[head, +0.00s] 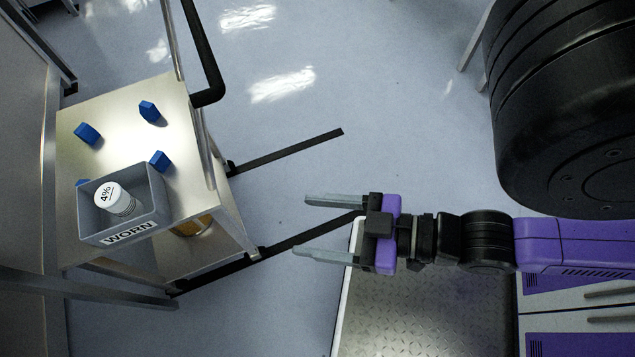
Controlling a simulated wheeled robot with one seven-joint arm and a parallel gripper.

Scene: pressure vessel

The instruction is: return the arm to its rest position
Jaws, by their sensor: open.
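My gripper (318,226) is at the middle of the head view, pointing left, with its two grey fingers spread wide apart and nothing between them. My arm (487,239), black and purple, stretches in from the right edge. The gripper is over the floor, to the right of the cart and clear of it. A grey bin (152,184) marked WORN stands on the cart.
The metal cart (190,130) is at left, with several blue blocks (149,111) on top. A black handle (209,60) rises at its right side. Black floor bars (288,151) reach right from the cart. A large black cylinder (560,110) fills the upper right. Floor between is free.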

